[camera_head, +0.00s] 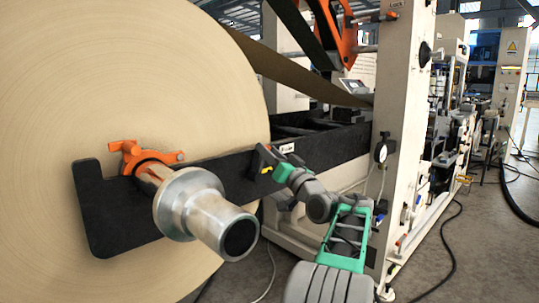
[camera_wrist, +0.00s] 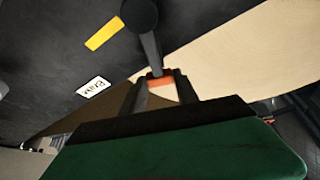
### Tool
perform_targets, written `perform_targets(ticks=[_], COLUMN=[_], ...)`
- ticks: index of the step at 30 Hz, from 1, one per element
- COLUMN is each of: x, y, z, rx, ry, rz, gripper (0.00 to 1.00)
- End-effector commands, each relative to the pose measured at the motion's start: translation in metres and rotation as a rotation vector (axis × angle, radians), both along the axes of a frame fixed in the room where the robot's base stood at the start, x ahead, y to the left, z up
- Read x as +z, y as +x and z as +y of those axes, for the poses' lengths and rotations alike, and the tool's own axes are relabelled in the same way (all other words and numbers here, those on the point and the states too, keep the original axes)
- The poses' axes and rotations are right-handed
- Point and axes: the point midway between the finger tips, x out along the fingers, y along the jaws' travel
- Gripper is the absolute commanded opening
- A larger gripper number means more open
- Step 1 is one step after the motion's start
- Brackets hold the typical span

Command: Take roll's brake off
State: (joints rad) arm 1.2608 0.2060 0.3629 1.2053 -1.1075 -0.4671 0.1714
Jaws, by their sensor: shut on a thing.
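The brake lever (camera_wrist: 149,48) shows in the wrist view as a dark rod running from a round black pivot (camera_wrist: 140,14) to a red-orange end. My gripper (camera_wrist: 158,88) is shut on that end, one dark finger on each side. In the head view my gripper (camera_head: 266,157) is at the black roll arm, just left of a white label, and mostly hides the lever. The label (camera_wrist: 92,87), apparently lettered "Brake", and a yellow strip (camera_wrist: 103,32) are beside the lever. The large kraft roll (camera_head: 130,75) hangs on the black arm (camera_head: 225,172).
A metal shaft end (camera_head: 205,212) sticks out of the roll's centre, with an orange clamp (camera_head: 140,157) around it. A cream machine post (camera_head: 402,110) with a gauge stands right of my arm. Cables lie on the open floor (camera_head: 470,245) at right.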

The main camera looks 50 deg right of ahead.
Motion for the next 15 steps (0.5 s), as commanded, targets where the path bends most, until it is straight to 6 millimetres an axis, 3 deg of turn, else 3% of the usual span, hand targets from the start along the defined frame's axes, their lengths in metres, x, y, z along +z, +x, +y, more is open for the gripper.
perform_targets(ticks=[3, 4, 12, 15], x=[0.0, 0.0, 0.0, 0.0], y=[0.0, 0.0001, 0.0001, 0.0001], z=[0.0001, 0.0001, 0.0002, 0.0002], rx=[0.0, 0.0, 0.0, 0.0], ry=[0.0, 0.0, 0.001, 0.001], rz=[0.001, 0.001, 0.0, 0.0], gripper=[0.0, 0.37, 0.58, 0.58])
